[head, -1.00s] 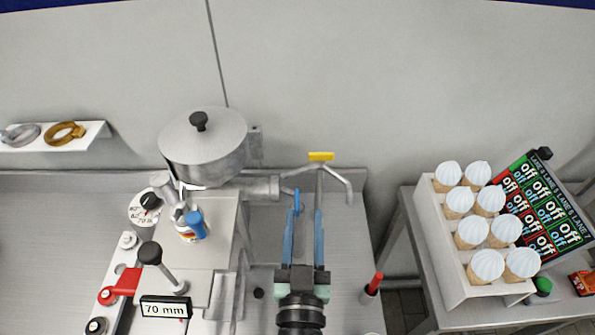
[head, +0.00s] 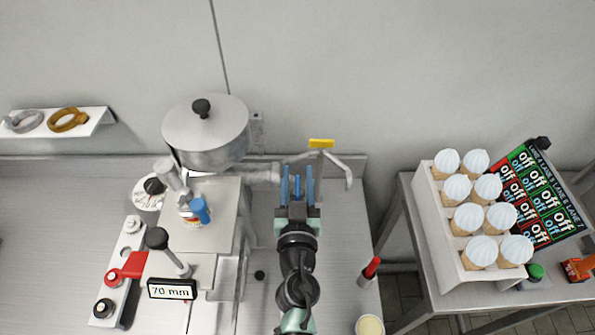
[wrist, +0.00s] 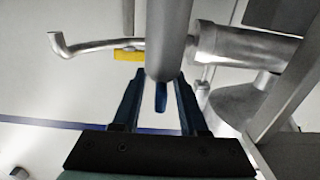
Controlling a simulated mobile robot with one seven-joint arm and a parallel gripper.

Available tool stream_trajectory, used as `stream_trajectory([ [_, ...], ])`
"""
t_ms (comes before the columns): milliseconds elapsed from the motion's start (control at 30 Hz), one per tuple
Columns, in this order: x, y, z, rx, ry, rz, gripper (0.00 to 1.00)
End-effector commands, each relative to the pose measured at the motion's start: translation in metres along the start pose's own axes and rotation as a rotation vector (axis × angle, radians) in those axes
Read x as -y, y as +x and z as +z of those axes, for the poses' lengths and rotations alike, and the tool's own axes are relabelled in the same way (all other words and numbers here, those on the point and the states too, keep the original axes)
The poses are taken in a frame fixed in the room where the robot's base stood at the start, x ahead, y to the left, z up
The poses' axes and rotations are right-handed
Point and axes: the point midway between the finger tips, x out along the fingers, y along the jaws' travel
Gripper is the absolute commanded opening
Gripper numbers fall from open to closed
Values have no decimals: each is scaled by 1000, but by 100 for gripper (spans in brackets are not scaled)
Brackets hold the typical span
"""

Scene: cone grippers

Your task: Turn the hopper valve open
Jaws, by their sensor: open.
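The grey lidded hopper (head: 206,135) stands at the back left of the bench on a metal machine. A horizontal outlet pipe (head: 262,174) runs right from it towards a yellow-tagged spout (head: 321,143). A small blue lever (head: 297,187) sits near the pipe end. My gripper (head: 297,170) is open, with one finger on each side of this lever. In the wrist view the lever (wrist: 161,97) shows between the fingers (wrist: 155,85), below a grey bar (wrist: 168,35). I cannot tell whether the fingers touch it.
Another blue knob (head: 201,210) is on the machine's left part, beside a black-knobbed lever (head: 157,238) and a "70 mm" sign (head: 172,289). A red-capped marker (head: 371,267) stands at right. A rack of cones (head: 448,240) is on the right table.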

Motion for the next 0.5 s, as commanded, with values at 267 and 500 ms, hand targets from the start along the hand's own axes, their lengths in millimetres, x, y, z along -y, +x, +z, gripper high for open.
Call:
stream_trajectory([
  [267, 0, 12, 0, 0, 0, 1, 42],
  [500, 0, 12, 0, 0, 0, 1, 35],
])
